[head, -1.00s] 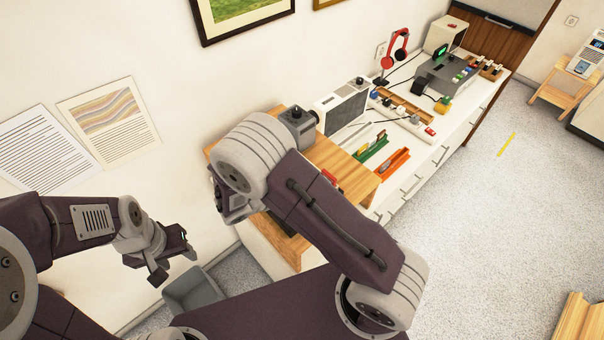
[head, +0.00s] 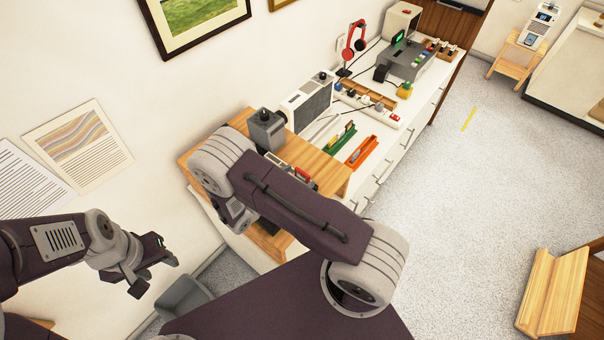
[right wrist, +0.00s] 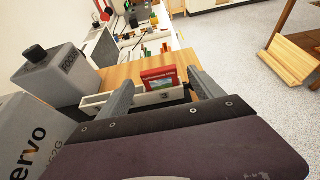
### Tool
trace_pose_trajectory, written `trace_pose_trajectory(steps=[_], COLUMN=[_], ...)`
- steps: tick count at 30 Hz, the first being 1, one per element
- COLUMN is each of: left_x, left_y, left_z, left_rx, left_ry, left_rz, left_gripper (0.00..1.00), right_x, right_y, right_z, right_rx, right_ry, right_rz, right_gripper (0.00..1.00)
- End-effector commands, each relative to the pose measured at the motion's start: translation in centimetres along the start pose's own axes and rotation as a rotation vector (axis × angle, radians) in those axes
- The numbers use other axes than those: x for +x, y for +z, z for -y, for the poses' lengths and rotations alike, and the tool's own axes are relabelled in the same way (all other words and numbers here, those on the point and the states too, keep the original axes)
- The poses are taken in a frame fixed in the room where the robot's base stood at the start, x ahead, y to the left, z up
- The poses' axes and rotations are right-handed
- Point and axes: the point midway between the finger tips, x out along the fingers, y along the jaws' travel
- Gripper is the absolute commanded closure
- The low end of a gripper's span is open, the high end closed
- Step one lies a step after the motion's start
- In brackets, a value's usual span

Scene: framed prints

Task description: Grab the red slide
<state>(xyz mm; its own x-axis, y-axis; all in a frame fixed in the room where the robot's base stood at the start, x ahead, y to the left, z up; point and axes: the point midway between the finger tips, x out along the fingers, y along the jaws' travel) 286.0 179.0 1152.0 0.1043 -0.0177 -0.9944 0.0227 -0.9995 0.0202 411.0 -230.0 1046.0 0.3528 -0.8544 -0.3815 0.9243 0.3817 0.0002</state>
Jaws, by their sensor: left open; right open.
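The red slide (right wrist: 160,78) stands upright in a pale narrow holder (right wrist: 98,100) on a wooden stand. In the head view a small red patch, likely the slide (head: 303,174), shows just beyond my right arm. My right gripper (right wrist: 162,92) is open, its two fingers on either side of the slide in the right wrist view. I cannot tell whether they touch it. In the head view the right arm hides its own gripper. My left gripper (head: 156,275) is open and empty, away from the stand at left.
A grey box with a knob (right wrist: 52,72) stands close left of the right gripper. Behind are a green holder (head: 340,138), an orange holder (head: 362,152) and a grey-fronted device (head: 307,103). A grey bin (head: 183,298) is below. Open floor (head: 430,220) lies right.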

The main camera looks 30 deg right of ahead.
Motion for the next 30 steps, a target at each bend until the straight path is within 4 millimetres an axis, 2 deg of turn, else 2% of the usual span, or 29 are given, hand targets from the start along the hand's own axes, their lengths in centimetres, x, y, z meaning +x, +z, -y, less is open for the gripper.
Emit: trace_pose_trajectory(steps=[3,8,11,15,16,25,30], left_x=[-0.3,-0.2,-0.2,-0.2,-0.2,-0.1,0.6], left_y=[0.0,0.0,0.0,0.0,0.0,0.0,0.1], left_z=[0.0,0.0,0.0,0.0,0.0,0.0,0.0], left_rx=[0.0,0.0,0.0,0.0,0.0,0.0,0.0], left_ry=[0.0,0.0,0.0,0.0,0.0,0.0,0.0], left_rz=[0.0,0.001,0.001,0.001,0.001,0.0,0.0], left_gripper=[0.51,0.51,0.51,0.51,0.51,0.51,0.51], right_x=[0.9,0.9,0.9,0.9,0.9,0.8,0.1], right_y=[0.0,-0.1,-0.1,-0.1,-0.1,0.2,1.7], right_z=[0.1,0.0,0.0,0.0,0.0,0.0,-0.1], right_rx=[-0.001,0.0,0.0,0.0,0.0,0.0,0.003], right_ry=[-0.001,0.001,0.001,0.001,0.001,0.001,0.003], right_rz=[0.0,-0.001,-0.001,-0.001,-0.001,0.0,-0.001], right_gripper=[0.24,0.24,0.46,0.85,0.89,0.89,0.89])
